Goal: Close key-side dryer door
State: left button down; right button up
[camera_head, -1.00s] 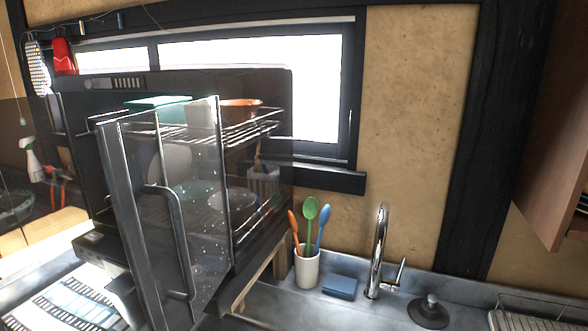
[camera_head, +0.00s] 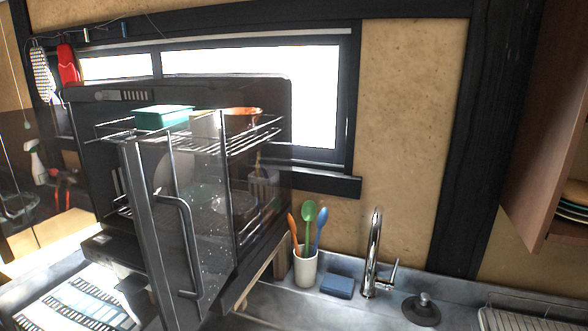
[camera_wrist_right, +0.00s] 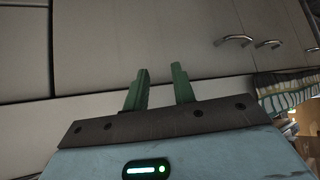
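The dryer (camera_head: 262,90) is a dark cabinet with wire racks of dishes, standing above the counter in front of the window in the head view. A clear glass door (camera_head: 208,235) with a metal edge and a long bar handle (camera_head: 190,245) stands open, sticking out towards me. A dark see-through panel (camera_head: 20,160) at the far left may be a second open door; I cannot tell. My right gripper (camera_wrist_right: 158,75) shows in its wrist view with its two green fingers apart and nothing between them, facing pale cabinet fronts. My left gripper is in no view.
A utensil cup (camera_head: 305,266), a blue sponge (camera_head: 337,286) and a tap (camera_head: 374,255) stand right of the dryer. A teal box (camera_head: 163,117) sits on the upper rack. Drawer handles (camera_wrist_right: 233,40) show in the wrist view. A wall cabinet (camera_head: 545,130) hangs at right.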

aim_at(47, 197)
jog(key=j+z, duration=0.15)
jog(key=z, duration=0.2)
jog(key=j+z, duration=0.25)
jog(key=j, duration=0.2)
jog(key=j+z, duration=0.25)
jog(key=j, duration=0.15)
jog(key=k+j, duration=0.1)
jog(key=j, duration=0.3)
jog(key=j+z, duration=0.1)
jog(key=j, duration=0.25)
jog(key=k+j+z, duration=0.1)
jog(key=j, duration=0.25)
jog(key=k+j, duration=0.15)
jog(key=j, duration=0.25)
jog(key=k+j+z, duration=0.1)
jog(key=j, duration=0.25)
jog(key=k+j, duration=0.1)
jog(key=j, duration=0.3)
jog(key=k+j, duration=0.1)
jog(key=j, duration=0.35)
jog(key=k+j, duration=0.15)
jog(key=j, duration=0.25)
jog(key=k+j, duration=0.1)
jog(key=j, duration=0.3)
jog(key=i, duration=0.5)
jog(key=k+l, duration=0.15)
jog(key=k, duration=0.25)
